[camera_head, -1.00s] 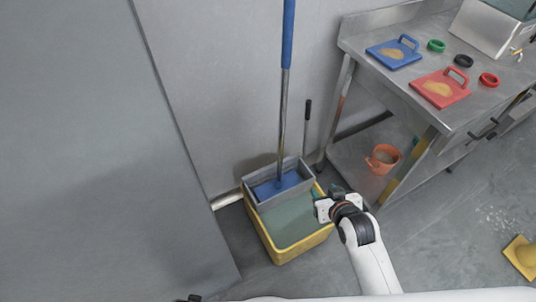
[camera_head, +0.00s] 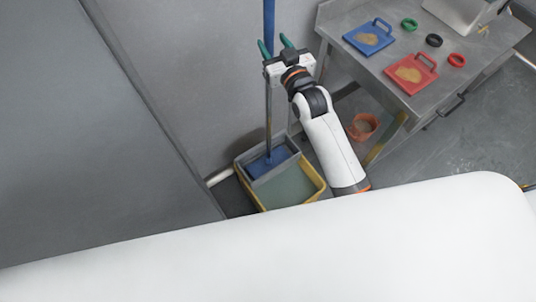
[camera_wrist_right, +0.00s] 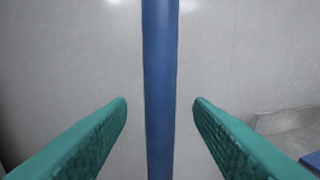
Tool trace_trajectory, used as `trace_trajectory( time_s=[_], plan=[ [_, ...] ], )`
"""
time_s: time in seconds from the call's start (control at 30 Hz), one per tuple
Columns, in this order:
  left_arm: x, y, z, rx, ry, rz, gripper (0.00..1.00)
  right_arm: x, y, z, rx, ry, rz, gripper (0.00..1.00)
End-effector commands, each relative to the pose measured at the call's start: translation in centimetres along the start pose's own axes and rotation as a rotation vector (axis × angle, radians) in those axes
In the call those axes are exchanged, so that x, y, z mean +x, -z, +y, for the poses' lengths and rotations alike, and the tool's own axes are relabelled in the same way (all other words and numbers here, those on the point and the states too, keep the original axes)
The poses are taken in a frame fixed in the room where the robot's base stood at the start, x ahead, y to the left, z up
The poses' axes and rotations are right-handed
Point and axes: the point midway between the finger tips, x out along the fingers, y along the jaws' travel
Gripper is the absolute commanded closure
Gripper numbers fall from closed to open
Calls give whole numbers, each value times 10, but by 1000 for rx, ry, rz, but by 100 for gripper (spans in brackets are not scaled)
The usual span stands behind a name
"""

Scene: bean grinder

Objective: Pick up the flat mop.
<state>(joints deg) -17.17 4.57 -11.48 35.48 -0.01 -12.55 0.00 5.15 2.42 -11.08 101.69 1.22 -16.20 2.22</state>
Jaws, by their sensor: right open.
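The flat mop stands upright in the bucket, its blue and metal handle (camera_head: 269,20) rising along the wall. Its blue head (camera_head: 268,162) sits in the grey tray on the yellow bucket (camera_head: 310,197). My right gripper (camera_head: 273,47) is open at the handle, around the height where blue meets metal. In the right wrist view the blue handle (camera_wrist_right: 160,90) stands upright between the two green fingers, a gap on each side, and neither finger touches it. Whether it lies fully within the jaws' depth is hard to tell. My left gripper is not in view.
A steel table (camera_head: 393,88) stands to the right with a blue pad (camera_head: 368,37), a red pad (camera_head: 411,74) and several rings on top. An orange bucket (camera_head: 363,127) is on its lower shelf. A grey panel (camera_head: 90,130) borders the left.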

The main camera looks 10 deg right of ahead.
Motion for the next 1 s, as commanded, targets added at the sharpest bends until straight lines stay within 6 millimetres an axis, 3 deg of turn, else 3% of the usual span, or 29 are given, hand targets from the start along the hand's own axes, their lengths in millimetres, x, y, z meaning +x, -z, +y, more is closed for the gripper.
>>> trace_trajectory(
  time_s=[0.17,0.5,0.8,1.0],
  plan=[
    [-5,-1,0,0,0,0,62,11,0,0,0,0,1,53],
    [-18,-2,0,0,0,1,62,52,5,0,0,-1,0,53],
    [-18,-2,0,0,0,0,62,56,7,0,0,0,1,53],
    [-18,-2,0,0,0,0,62,56,7,0,-1,0,1,84]
  ],
)
